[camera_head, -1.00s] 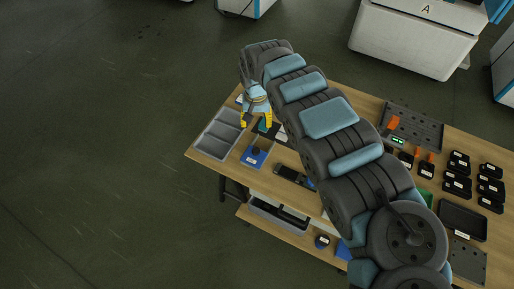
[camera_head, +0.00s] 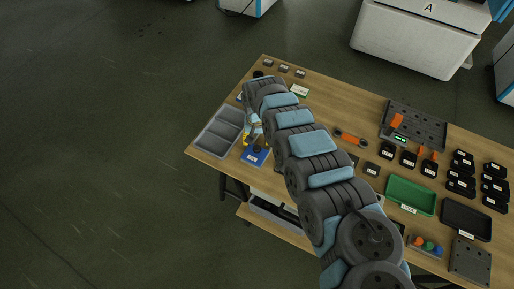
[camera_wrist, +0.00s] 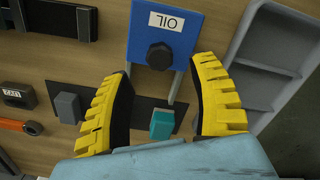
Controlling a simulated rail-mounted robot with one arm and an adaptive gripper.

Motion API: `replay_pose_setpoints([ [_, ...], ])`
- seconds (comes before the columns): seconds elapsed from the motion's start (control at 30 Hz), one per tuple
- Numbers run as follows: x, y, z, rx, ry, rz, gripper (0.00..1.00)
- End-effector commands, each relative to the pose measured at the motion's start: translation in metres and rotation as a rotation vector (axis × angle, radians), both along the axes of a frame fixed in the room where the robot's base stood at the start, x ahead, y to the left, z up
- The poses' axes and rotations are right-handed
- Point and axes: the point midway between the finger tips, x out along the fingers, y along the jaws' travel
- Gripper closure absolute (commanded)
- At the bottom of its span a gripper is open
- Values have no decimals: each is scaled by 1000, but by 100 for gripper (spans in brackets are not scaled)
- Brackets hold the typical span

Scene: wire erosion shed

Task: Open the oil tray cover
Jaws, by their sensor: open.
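The oil tray cover (camera_wrist: 181,28) is a blue plate with a white OIL label, upside down in the wrist view. A black knob (camera_wrist: 159,56) stands on it. In the head view the blue cover (camera_head: 257,157) lies near the table's left end, beside the grey tray. My gripper (camera_wrist: 163,68) has its two yellow fingers spread wide, one on each side of the knob in the picture, with nothing between them held. I cannot tell the height gap to the knob. In the head view my gripper (camera_head: 248,138) is partly hidden by my arm.
A grey compartment tray (camera_head: 203,143) stands close to the left of the cover. A black strip with a grey block (camera_wrist: 67,107) and a teal block (camera_wrist: 162,124) lies close by. A green tray (camera_head: 410,196) and several black parts are farther right.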

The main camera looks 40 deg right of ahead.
Motion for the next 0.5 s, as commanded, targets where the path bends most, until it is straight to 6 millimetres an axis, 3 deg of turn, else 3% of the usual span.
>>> replay_pose_setpoints([
  [0.23, -1, 2, -33, 3, 3, 0, 40],
  [0.5, 0, 0, -46, -1, 1, -1, 40],
])
